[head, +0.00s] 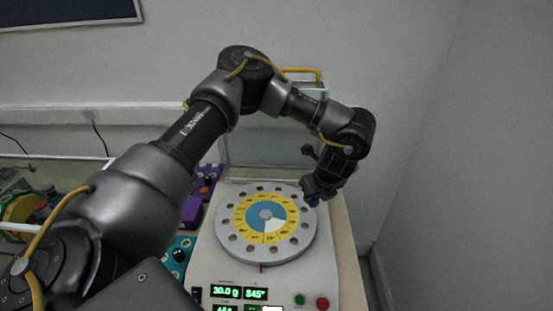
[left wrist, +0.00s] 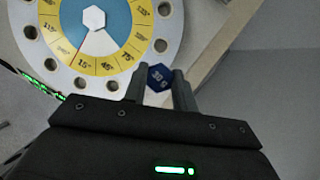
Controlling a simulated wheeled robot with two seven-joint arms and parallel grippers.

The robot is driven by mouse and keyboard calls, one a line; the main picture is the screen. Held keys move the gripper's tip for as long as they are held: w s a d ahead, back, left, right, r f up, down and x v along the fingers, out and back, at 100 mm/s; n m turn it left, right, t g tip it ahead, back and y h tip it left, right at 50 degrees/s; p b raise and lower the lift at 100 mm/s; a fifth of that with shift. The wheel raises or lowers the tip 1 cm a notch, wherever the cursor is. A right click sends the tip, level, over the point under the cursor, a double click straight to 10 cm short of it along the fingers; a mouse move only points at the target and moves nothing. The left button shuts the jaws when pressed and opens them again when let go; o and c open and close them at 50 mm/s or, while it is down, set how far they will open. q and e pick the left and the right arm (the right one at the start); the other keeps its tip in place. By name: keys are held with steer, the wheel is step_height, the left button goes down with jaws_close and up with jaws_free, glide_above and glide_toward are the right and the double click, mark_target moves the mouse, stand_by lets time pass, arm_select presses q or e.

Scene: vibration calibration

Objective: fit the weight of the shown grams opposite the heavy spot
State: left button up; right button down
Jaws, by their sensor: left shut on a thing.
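The round disc (head: 300,252) has a grey rim with several holes, a yellow ring of degree labels and a blue-and-white centre. It lies on the pale machine top. It also fills the upper left of the left wrist view (left wrist: 64,76). My left gripper (head: 316,194) is at the disc's right edge, shut on a blue hexagonal weight (left wrist: 158,77) marked 30 g. The weight display (head: 226,292) reads 30.0 g. The angle display (head: 256,294) seems to read 345°. My right gripper is out of view.
A green button (head: 299,299) and a red button (head: 322,303) sit at the machine's front right. A clear guard (head: 265,150) with a yellow handle (head: 304,71) stands behind the disc. A purple holder (head: 193,210) is left of the disc. A wall closes the right side.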

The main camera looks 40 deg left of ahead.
arm_select(q)
steer(key=w+a+m+t+h+p, duration=0.1)
steer(key=w+a+m+h, duration=0.1)
steer(key=a+m, duration=0.6)
steer(key=w+a+m+h+p, duration=0.1)
steer(key=a+m+h, duration=0.3)
steer(key=a+m, duration=0.5)
steer(key=shift+w+r+m+t+p, duration=0.3)
steer(key=shift+w+m+t+p, duration=0.1)
steer(key=shift+m, duration=0.4)
steer(key=shift+s+f, duration=0.1)
steer(key=shift+f, duration=0.05)
step_height(320, 180, down, 5)
steer(key=b, duration=0.3)
steer(key=shift+r+b, duration=0.2)
steer(key=shift+b, duration=0.2)
steer(key=shift+f+b, duration=0.3)
steer(key=shift+f, duration=0.15)
steer(key=shift+w+d+f, duration=0.15)
steer(key=shift+w, duration=0.1)
